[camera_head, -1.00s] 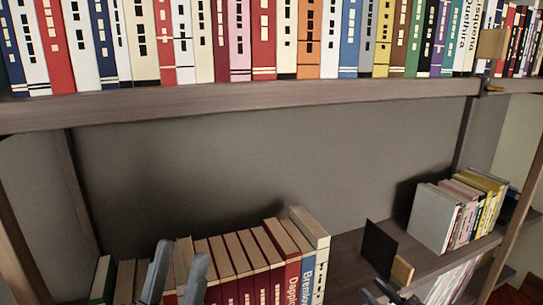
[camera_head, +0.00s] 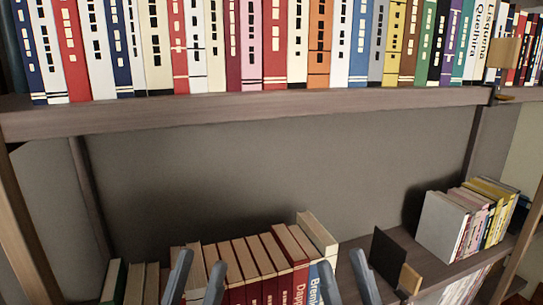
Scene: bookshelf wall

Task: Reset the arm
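My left gripper (camera_head: 200,262) shows at the bottom, left of the middle. Its two grey fingers are apart with nothing between them, in front of the lower row of books (camera_head: 250,262). My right gripper (camera_head: 341,260) shows at the bottom, right of the middle. Its two grey fingers are also apart and empty, near the right end of that row and left of a dark bookend (camera_head: 388,256). Most of both arms is below the picture.
A full row of upright books (camera_head: 240,45) stands on the upper shelf (camera_head: 250,112). A smaller group of books (camera_head: 470,222) stands on the lower shelf at the right. Bare lower shelf shows between the book groups. Wooden posts (camera_head: 25,235) stand at the sides.

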